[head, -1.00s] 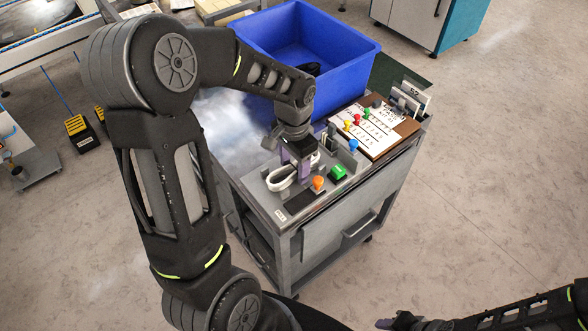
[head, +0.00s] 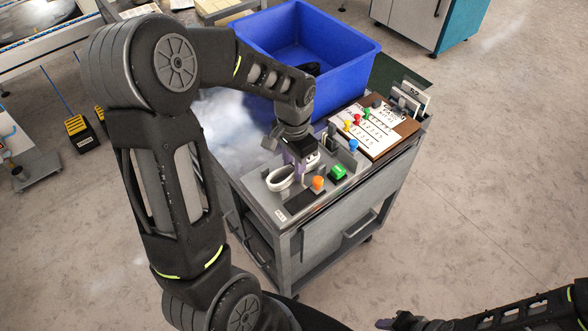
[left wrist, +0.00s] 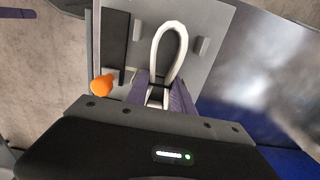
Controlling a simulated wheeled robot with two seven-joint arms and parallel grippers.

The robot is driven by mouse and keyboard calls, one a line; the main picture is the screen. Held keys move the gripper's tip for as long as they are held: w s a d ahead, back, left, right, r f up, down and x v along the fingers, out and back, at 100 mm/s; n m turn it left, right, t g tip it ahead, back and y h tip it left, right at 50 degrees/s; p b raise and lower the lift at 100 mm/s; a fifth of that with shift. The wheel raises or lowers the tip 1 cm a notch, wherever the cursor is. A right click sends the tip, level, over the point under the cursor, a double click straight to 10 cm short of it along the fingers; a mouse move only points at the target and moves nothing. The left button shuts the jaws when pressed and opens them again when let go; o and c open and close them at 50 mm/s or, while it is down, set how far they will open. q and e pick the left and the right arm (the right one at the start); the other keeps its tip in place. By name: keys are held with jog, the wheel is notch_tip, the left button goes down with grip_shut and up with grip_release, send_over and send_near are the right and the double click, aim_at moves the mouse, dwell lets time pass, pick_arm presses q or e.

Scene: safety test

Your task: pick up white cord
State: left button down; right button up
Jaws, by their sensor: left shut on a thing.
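The white cord (head: 279,179) is a looped cord at the grey tray on top of the cart. In the left wrist view its loop (left wrist: 183,50) extends away from between my left gripper's purple fingers. My left gripper (head: 299,164) is over the tray and shut on the cord; the fingers (left wrist: 158,97) hide the gripped part. I cannot tell whether the loop touches the tray. My right gripper (head: 384,323) is at the bottom edge, away from the cart, and its finger state is unclear.
The floor right of the cart is clear.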

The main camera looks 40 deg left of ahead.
pick_arm(q)
notch_tip(320, 180, up, 10)
dwell(0.7)
